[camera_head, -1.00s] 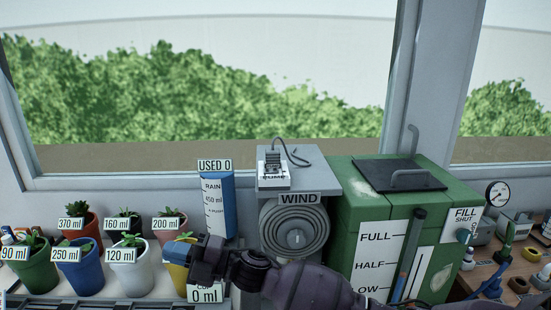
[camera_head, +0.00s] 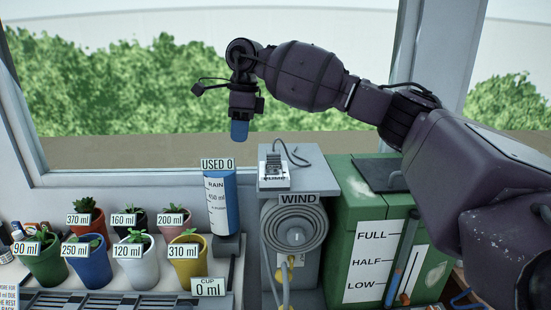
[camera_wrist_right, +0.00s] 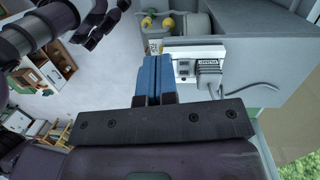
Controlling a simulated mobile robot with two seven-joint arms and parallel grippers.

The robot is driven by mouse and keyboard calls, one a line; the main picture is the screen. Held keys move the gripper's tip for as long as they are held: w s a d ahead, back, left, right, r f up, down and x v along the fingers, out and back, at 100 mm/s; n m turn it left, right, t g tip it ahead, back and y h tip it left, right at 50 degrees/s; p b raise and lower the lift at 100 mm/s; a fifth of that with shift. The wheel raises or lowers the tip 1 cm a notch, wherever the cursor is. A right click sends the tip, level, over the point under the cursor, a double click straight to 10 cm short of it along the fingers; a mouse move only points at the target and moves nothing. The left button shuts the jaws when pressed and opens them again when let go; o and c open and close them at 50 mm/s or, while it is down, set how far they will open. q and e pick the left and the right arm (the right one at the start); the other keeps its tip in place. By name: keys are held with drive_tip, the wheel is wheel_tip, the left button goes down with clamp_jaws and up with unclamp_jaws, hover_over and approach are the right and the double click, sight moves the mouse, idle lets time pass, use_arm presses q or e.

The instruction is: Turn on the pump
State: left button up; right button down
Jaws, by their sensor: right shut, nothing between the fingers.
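A white switch block (camera_head: 275,179) with a dark plug and a cable sits on top of the grey cabinet (camera_head: 305,262). Its front lettering is hard to read. In the right wrist view the white block (camera_wrist_right: 182,50) shows dark switches or sockets beside a grey plug with a label. My right gripper (camera_head: 240,131) points down, its blue fingertips shut and empty, above and left of the block in the head view. In the right wrist view the shut fingertips (camera_wrist_right: 153,62) appear just left of the block; I cannot tell the gap.
A blue-and-white rain cylinder (camera_head: 221,205) stands left of the cabinet. A hose reel (camera_head: 296,228) marked WIND is on its front. A green tank (camera_head: 345,215) stands right, partly behind my right arm. Several labelled potted plants fill the left shelf.

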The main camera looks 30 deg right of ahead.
drive_tip(key=s+d+r+h, duration=0.1)
drive_tip(key=d+r+h, duration=0.2)
drive_tip(key=d+r, duration=0.2)
drive_tip(key=shift+d+m+g, duration=0.3)
drive_tip(key=shift+d+m, duration=0.1)
drive_tip(key=shift+d, duration=0.5)
drive_tip(key=shift+s, duration=0.1)
drive_tip(key=p, duration=0.1)
approach(276, 170)
drive_tip(key=f, duration=0.6)
drive_tip(key=shift+s+d+f, duration=0.15)
drive_tip(key=shift+s+d, duration=0.05)
drive_tip(key=shift+d, duration=0.15)
drive_tip(key=shift+f, duration=0.6)
